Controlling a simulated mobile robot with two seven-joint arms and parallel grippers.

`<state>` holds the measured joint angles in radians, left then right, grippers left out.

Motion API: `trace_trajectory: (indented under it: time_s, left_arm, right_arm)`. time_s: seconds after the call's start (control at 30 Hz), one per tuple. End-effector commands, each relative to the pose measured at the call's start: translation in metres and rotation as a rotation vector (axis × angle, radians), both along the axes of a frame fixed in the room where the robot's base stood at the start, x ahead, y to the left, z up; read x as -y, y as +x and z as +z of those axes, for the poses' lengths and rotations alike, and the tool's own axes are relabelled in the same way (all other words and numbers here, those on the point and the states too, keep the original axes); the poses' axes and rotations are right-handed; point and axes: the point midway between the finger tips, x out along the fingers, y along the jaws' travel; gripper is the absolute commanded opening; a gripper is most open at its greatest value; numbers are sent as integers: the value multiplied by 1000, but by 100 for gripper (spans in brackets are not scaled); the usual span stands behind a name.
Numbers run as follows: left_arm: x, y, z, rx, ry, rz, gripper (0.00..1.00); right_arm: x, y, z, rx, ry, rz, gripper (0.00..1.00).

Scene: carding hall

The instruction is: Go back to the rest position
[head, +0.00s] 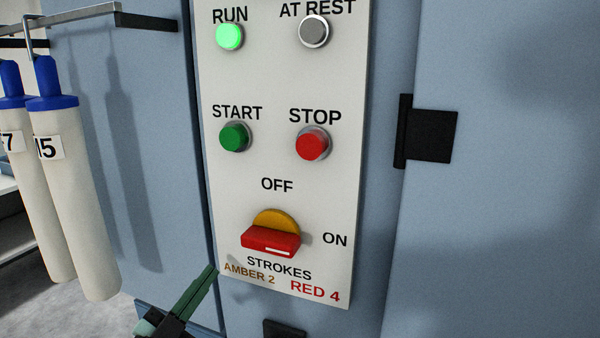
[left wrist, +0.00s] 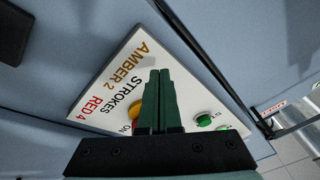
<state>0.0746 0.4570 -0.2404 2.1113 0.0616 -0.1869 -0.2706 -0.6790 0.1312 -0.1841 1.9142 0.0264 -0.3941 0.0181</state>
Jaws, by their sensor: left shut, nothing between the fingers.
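My left gripper (head: 213,270) is shut and empty, low in the head view, in front of the lower left edge of the white control panel (head: 270,70). In the left wrist view its green fingers (left wrist: 160,78) lie together across the panel and partly hide the switch. The red rotary switch (head: 270,241) on its amber base (head: 277,218) lies crosswise, its white mark on the right, towards ON. The fingers appear apart from the switch. The RUN lamp (head: 230,37) glows green; the AT REST lamp (head: 314,31) is grey and unlit. My right gripper is not in view.
The green START button (head: 234,137) and red STOP button (head: 312,143) sit mid-panel. Blue cabinet doors (head: 500,200) flank the panel, with a black latch (head: 430,135) at right. Numbered white cylinders (head: 75,200) hang from a metal rail (head: 80,15) at left.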

Motion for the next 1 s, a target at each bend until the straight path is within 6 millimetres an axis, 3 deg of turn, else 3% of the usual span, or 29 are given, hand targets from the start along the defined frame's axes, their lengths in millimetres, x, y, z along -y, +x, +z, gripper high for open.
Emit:
trace_trajectory:
  time_s: [0.03, 0.2, 0.27, 0.4, 0.5, 0.6, 0.7, 0.8, 1.0]
  left_arm:
    - [-2, -4, -44, -116, -44, 14, 0]
    - [-6, -37, -171, -453, -176, 75, 0]
    - [-6, -58, -213, -568, -220, 101, 0]
    - [-4, -117, -299, -821, -313, 172, 0]
    - [-3, -161, -345, -968, -367, 223, 0]
    - [-1, -198, -375, -1075, -405, 264, 0]
    - [1, -220, -391, -1139, -429, 290, 0]
    - [2, -230, -398, -1165, -437, 300, 0]
    - [2, -231, -398, -1167, -438, 301, 0]
  right_arm:
    - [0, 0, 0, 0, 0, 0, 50]
    - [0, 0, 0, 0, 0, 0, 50]
    - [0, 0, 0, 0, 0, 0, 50]
    - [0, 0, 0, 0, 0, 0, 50]
    - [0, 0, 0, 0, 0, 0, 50]
    - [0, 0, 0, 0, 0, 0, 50]
    - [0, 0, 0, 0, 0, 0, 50]
    - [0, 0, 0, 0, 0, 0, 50]
    - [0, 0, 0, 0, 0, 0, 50]
